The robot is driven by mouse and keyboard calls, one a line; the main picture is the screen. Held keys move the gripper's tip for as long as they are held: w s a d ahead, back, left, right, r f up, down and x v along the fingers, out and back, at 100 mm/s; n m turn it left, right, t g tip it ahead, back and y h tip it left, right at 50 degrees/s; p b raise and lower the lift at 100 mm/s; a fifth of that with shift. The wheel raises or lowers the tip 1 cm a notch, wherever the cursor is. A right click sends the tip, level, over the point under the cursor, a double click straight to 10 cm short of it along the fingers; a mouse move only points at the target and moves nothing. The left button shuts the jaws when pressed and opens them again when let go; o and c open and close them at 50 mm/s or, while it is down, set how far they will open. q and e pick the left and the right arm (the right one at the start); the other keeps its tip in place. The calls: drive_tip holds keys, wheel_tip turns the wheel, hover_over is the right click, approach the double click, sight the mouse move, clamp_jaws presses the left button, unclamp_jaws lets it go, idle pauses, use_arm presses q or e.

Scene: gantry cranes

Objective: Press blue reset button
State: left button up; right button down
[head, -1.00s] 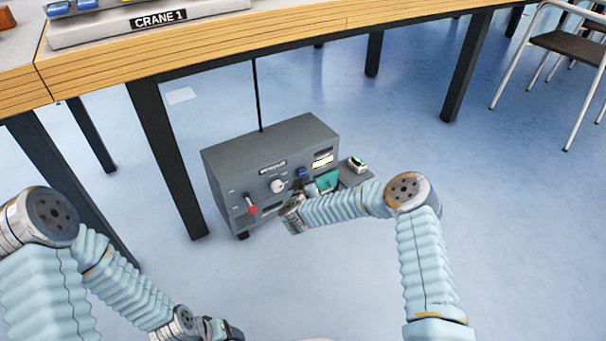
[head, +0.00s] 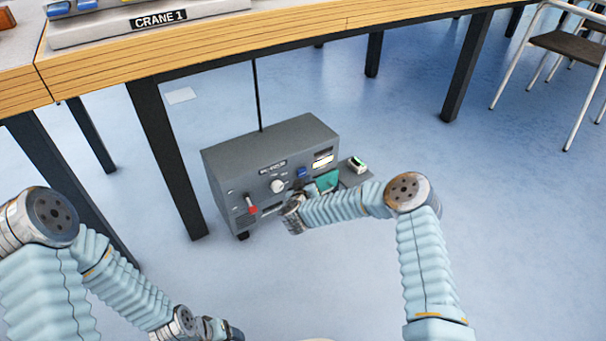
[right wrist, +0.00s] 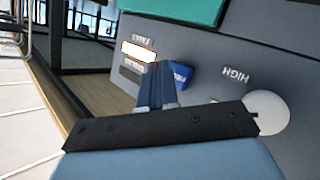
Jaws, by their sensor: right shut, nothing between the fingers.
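The blue reset button (head: 301,172) is on the sloped front of a grey control box (head: 228,162) under the table. In the right wrist view the blue button (right wrist: 181,74) is right beside my shut fingertips, partly hidden by them. I cannot tell whether they touch. My right gripper (head: 309,188) is in front of the box in the head view, below the button, its fingers small there. It is shut and empty in the right wrist view (right wrist: 160,82). My left gripper (head: 222,329) is low at the bottom edge, far from the box; its jaws are unclear.
The box also carries a white knob (head: 278,186), a red-tipped lever (head: 251,206) and a lit fault window (head: 322,162).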

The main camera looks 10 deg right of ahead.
drive_tip(key=shift+w, duration=0.15)
idle(0.5)
drive_tip(key=shift+w+a, duration=0.1)
drive_tip(key=shift+w, duration=0.15)
drive_tip(key=shift+w+a, duration=0.15)
drive_tip(key=shift+w, duration=0.2)
idle(0.7)
drive_tip(key=shift+s+d+p, duration=0.25)
drive_tip(key=shift+s+p, duration=0.3)
drive_tip(key=shift+s, duration=0.2)
